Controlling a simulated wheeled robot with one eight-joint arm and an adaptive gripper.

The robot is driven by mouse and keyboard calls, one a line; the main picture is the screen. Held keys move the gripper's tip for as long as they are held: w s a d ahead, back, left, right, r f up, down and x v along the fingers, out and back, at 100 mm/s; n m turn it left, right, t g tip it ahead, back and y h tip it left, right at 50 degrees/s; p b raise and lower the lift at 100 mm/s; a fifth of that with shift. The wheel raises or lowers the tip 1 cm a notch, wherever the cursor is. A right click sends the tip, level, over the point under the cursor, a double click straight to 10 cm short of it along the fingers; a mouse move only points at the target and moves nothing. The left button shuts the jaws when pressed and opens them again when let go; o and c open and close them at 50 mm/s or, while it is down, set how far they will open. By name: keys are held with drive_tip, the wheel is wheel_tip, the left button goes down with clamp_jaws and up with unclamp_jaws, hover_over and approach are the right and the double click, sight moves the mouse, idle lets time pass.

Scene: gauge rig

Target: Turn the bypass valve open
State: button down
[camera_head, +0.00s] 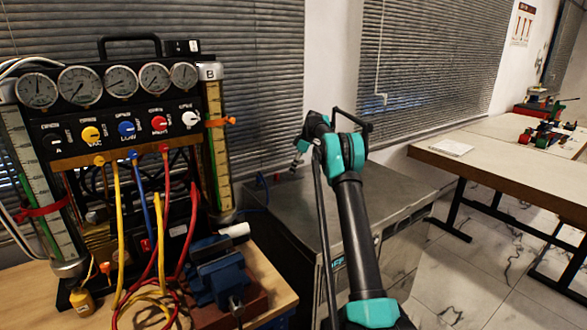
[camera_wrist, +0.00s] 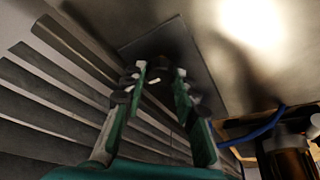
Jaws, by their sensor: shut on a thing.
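The gauge rig (camera_head: 120,145) stands at left in the head view, with a row of round gauges above several knobs: yellow (camera_head: 91,134), blue (camera_head: 127,129), red (camera_head: 157,124), white (camera_head: 190,118) and a dark one. An orange handle (camera_head: 218,123) sticks out at its right side. I cannot tell which is the bypass valve. My gripper (camera_head: 300,147) is right of the rig, apart from it in the picture, over the grey cabinet. In the wrist view the fingers (camera_wrist: 158,82) are shut on a small dark thing with a pale spot (camera_wrist: 155,80), mostly hidden by the fingertips.
A grey metal cabinet (camera_head: 300,200) stands below my arm. A blue vise (camera_head: 215,270) and coloured hoses (camera_head: 160,210) crowd the bench before the rig. Window blinds (camera_head: 265,70) are behind. A table (camera_head: 510,165) stands at right. A blue hose (camera_wrist: 255,130) shows in the wrist view.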

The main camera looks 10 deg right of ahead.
drive_tip(key=c, duration=1.2)
unclamp_jaws()
drive_tip(key=shift+o, duration=0.2)
drive_tip(key=v, duration=1.2)
drive_tip(key=shift+s+d, duration=0.1)
drive_tip(key=shift+s, duration=0.05)
